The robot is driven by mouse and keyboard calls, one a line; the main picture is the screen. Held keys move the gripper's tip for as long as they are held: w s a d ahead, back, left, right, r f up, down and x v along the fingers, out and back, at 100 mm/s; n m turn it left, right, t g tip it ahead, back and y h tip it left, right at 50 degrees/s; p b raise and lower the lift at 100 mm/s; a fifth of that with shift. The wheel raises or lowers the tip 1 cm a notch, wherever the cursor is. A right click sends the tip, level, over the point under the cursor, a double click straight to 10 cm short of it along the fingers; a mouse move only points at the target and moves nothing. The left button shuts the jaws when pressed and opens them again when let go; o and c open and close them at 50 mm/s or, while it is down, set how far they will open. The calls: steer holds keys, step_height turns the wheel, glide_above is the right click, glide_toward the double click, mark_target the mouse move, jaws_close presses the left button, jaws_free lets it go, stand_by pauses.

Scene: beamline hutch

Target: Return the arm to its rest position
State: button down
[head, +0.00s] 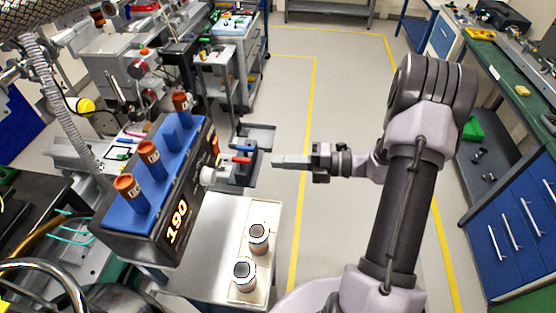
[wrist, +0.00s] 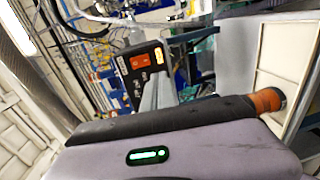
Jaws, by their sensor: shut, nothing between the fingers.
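My arm stands at the right of the head view, bent at the elbow, with its forearm reaching to the left. My gripper (head: 276,161) is shut and empty at the end of it, pointing left in free air. In the wrist view the gripper fingers (wrist: 157,93) show as a narrow grey shape near the middle. Part of my own arm, with a green-lit strip, fills the bottom of the wrist view.
Left of my gripper is a black and blue block (head: 172,196) marked 190, with brown-capped vials (head: 149,153). A green-topped bench (head: 520,95) is at the right. Floor between is clear.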

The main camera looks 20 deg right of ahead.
steer(key=s+a+r+n+g+h+b, duration=0.1)
steer(key=s+a+n+g+h+b, duration=0.25)
steer(key=s+a+n, duration=0.55)
steer(key=s+a+r+n+g+h+b, duration=0.1)
steer(key=s+a+n+g+h+b, duration=0.3)
steer(key=n, duration=0.9)
steer(key=s+n+t+h+b, duration=0.4)
steer(key=s+n+b, duration=0.1)
steer(key=n, duration=1.1)
steer(key=shift+s+r, duration=0.4)
steer(key=shift+s, duration=0.3)
